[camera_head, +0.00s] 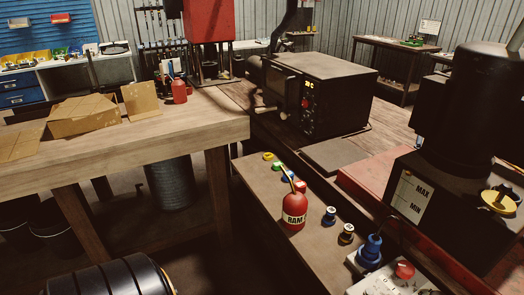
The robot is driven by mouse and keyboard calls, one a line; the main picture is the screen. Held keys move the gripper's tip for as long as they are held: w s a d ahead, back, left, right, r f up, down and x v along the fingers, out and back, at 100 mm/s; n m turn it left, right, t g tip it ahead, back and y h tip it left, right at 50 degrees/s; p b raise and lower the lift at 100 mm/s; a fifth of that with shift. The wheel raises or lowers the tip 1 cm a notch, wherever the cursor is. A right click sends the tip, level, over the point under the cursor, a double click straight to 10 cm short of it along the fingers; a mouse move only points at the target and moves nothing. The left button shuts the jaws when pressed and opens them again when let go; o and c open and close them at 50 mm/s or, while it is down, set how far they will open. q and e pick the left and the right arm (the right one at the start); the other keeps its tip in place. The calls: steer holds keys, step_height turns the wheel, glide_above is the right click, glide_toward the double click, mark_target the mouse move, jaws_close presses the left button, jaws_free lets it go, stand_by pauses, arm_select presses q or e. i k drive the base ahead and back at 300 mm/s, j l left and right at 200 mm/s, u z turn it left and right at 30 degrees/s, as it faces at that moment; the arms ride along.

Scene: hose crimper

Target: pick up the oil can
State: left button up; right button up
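A red oil can (294,211) with a pale label stands upright on the narrow dark bench in the middle of the head view. A thin spout rises from it, leaning up and left. A second, smaller red can (180,92) stands farther back on the wooden table; I cannot tell whether it is also an oil can. Neither of my grippers shows in this view, and nothing is seen touching either can.
Several small coloured fittings (329,216) stand close around the can on the bench. A control panel with a red button (404,270) is at the front right. The black machine (322,92) stands behind. Cardboard boxes (82,117) sit on the wooden table (215,128).

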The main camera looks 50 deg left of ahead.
mark_target(294, 211)
steer(key=u, duration=1.3)
